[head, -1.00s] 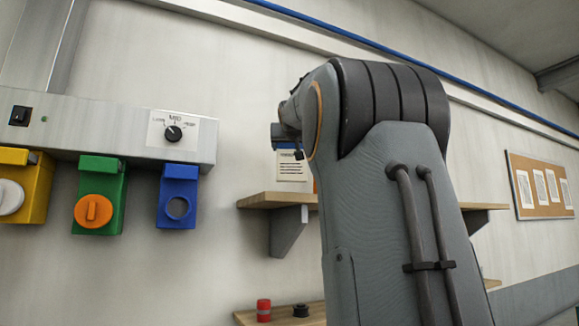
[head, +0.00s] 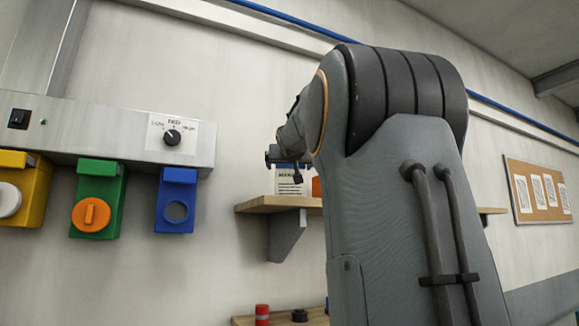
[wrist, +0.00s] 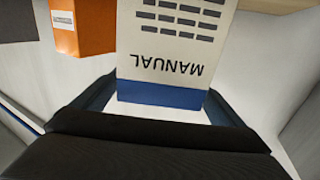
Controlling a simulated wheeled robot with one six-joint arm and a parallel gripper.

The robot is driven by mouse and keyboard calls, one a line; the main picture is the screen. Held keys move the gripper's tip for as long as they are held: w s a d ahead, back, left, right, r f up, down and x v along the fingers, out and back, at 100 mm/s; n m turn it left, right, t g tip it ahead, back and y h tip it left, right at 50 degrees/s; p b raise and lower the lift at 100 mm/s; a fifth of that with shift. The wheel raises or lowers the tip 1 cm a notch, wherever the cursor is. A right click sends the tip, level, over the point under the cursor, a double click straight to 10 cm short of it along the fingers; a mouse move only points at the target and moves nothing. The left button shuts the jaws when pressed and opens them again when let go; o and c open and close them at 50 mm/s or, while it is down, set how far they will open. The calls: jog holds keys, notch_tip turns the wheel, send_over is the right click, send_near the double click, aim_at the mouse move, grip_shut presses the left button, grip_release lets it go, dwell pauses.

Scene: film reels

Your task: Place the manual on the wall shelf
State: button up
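The manual (wrist: 165,50) is white with a blue band and black text, and it appears upside down in the wrist view. My gripper (wrist: 160,98) has its fingers at the two side edges of the manual, by the blue band, and is shut on it. In the head view the manual (head: 291,183) is upright at the wall shelf (head: 275,204), below my gripper (head: 286,160). Its lower end is partly hidden by the shelf edge, so I cannot tell whether it touches the board. My arm hides the shelf's middle.
An orange box (wrist: 82,25) stands beside the manual; it also shows in the head view (head: 316,187). A wall panel with a dial (head: 172,137) is left.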

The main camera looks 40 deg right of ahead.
jog(key=shift+r, duration=0.1)
jog(key=b+v, duration=0.4)
jog(key=v, duration=0.8)
dwell(0.4)
